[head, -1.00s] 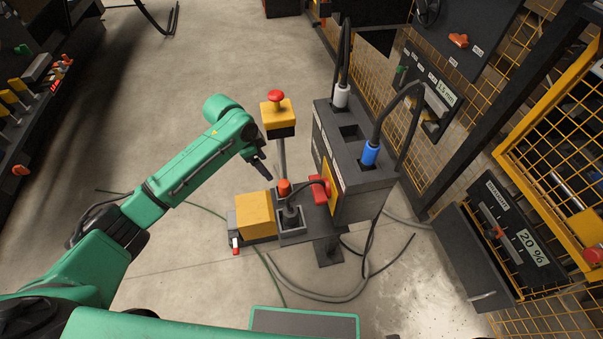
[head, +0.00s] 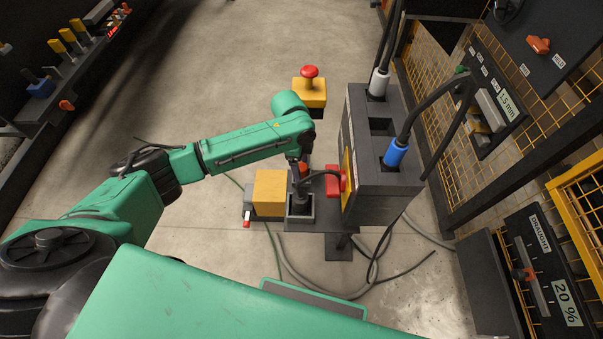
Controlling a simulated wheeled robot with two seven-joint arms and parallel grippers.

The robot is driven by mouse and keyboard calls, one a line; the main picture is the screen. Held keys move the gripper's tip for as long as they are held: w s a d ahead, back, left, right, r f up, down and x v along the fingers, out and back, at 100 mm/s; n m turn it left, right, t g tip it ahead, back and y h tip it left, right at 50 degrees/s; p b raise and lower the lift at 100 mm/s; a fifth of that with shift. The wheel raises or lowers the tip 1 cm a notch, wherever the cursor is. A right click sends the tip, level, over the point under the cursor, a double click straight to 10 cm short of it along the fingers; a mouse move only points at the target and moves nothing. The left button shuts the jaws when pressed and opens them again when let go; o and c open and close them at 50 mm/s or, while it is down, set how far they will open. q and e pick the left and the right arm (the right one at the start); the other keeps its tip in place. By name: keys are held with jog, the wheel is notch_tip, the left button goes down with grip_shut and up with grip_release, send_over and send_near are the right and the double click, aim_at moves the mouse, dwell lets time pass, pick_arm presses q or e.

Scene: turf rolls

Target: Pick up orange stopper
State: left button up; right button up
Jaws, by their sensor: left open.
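The orange stopper (head: 303,169) is small and stands on the low grey stand beside the grey cabinet, just behind a dark plug. It is partly hidden by my left gripper. My left gripper (head: 297,170) points down at the stopper with its jaws open. The fingertips are small and dark here, so I cannot tell whether they are around the stopper or just beside it. My right gripper is not in view.
A dark plug (head: 300,205) sits in a square socket, near a yellow box (head: 269,193). The grey cabinet (head: 382,180) with a blue connector (head: 396,153) stands close on the right. A red-topped yellow button post (head: 310,90) stands behind. Cables lie on the floor.

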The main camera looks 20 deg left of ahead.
pick_arm(q)
jog(key=shift+d+f, duration=0.1)
jog(key=shift+f, duration=0.3)
grip_shut()
jog(key=shift+r, duration=0.15)
